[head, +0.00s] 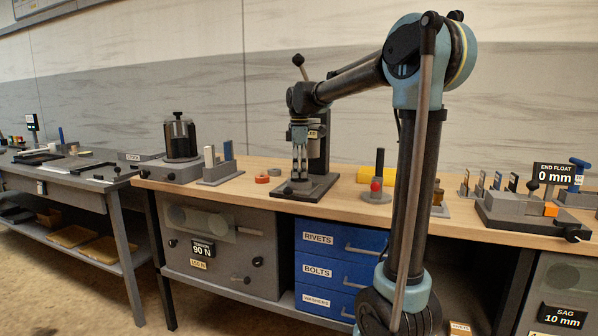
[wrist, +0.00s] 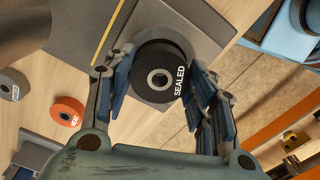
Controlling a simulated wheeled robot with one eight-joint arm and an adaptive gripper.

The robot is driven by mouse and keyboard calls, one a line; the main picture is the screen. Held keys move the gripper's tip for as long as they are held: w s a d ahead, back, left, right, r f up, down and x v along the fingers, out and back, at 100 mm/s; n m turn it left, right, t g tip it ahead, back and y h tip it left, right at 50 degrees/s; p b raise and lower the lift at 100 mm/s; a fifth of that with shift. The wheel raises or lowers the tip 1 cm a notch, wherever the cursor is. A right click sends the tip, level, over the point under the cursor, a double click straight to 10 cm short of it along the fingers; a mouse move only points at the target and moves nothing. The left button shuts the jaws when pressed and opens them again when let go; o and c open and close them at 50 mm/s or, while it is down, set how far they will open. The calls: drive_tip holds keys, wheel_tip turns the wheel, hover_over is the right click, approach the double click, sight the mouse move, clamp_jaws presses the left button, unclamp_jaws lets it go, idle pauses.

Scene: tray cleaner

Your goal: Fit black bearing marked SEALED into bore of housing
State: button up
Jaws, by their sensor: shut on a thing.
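The black bearing marked SEALED (wrist: 178,57) sits between the two fingers of my gripper (wrist: 158,78) in the wrist view, with its label facing the camera. My gripper is shut on it. A grey block (wrist: 203,35), which looks like the housing, shows behind and beyond the bearing. In the head view my gripper (head: 300,168) points down over the dark base of the press (head: 300,190). The bearing is too small to make out there.
An orange ring (wrist: 67,113) and a grey ring (wrist: 14,84) lie on the bench left of the press. The press column (head: 318,150) stands close behind my gripper. A stand with a red knob (head: 376,188) is to the right. The bench edge is near in front.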

sight(300, 170)
drive_tip(key=shift+f, duration=0.8)
drive_tip(key=shift+r, duration=0.25)
drive_tip(key=shift+r, duration=0.35)
drive_tip(key=shift+f, duration=0.55)
idle(1.5)
drive_tip(key=o, duration=1.3)
wheel_tip(300, 170, up, 7)
drive_tip(key=shift+w+r, duration=0.15)
drive_tip(key=shift+r, duration=0.35)
